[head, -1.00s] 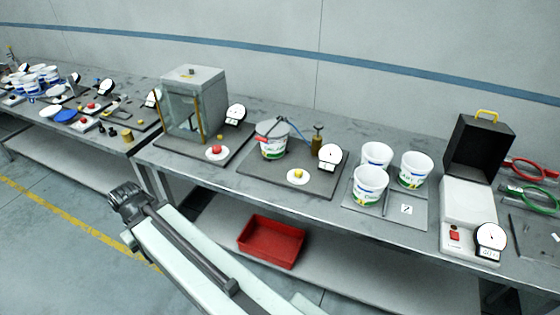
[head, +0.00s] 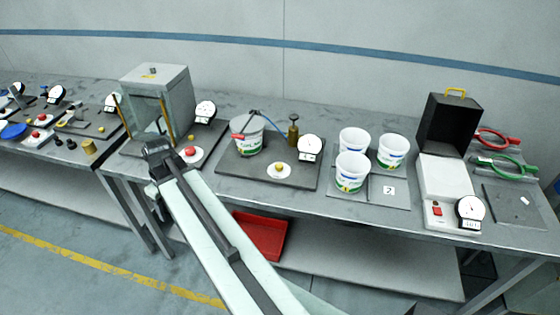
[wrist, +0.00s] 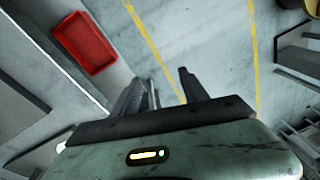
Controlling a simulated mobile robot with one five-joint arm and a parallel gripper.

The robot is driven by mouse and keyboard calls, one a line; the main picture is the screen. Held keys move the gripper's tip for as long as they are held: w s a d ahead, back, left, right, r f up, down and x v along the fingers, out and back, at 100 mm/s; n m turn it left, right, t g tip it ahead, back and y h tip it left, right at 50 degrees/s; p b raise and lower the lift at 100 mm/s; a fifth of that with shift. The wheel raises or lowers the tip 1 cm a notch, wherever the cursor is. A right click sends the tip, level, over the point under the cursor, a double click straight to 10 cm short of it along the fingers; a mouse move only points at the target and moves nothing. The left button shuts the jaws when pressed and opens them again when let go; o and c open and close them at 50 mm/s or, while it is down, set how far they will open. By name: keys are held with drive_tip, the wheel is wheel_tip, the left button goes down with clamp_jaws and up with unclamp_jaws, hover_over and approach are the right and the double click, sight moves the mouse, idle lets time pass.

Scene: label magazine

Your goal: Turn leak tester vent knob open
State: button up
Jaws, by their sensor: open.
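The likely leak tester is a dark plate (head: 230,165) on the bench. It carries a white tub (head: 247,140) with a hose to a brass fitting (head: 293,131), a round gauge (head: 309,146) and a yellow knob (head: 279,168) on a white disc. I cannot tell which way the knob is turned. My gripper (head: 158,152) is left of this plate, in front of the clear-sided box, touching nothing that I can see. In the wrist view my gripper (wrist: 166,84) has its fingers apart and empty, over the floor; the knob is out of that view.
A clear-sided box (head: 158,92) and a red button (head: 190,152) stand left of the plate. Several white tubs (head: 352,172) stand to the right, then a black-lidded case (head: 446,125). A red bin (head: 262,238) is on the lower shelf. Floor in front is clear.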

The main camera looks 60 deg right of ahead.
drive_tip(key=s+d+r, duration=0.1)
drive_tip(key=s+d, duration=0.1)
drive_tip(key=d, duration=0.8)
drive_tip(key=t+p, duration=0.2)
drive_tip(key=t, duration=0.2)
approach(279, 165)
drive_tip(key=shift+n+h, duration=0.4)
drive_tip(key=b+x, duration=0.3)
drive_tip(key=x, duration=0.1)
drive_tip(key=b+x, duration=0.4)
drive_tip(key=shift+a+f, duration=0.2)
drive_tip(key=shift+w+f+b, duration=0.25)
drive_tip(key=shift+f+b, duration=0.1)
drive_tip(key=shift+r, duration=0.1)
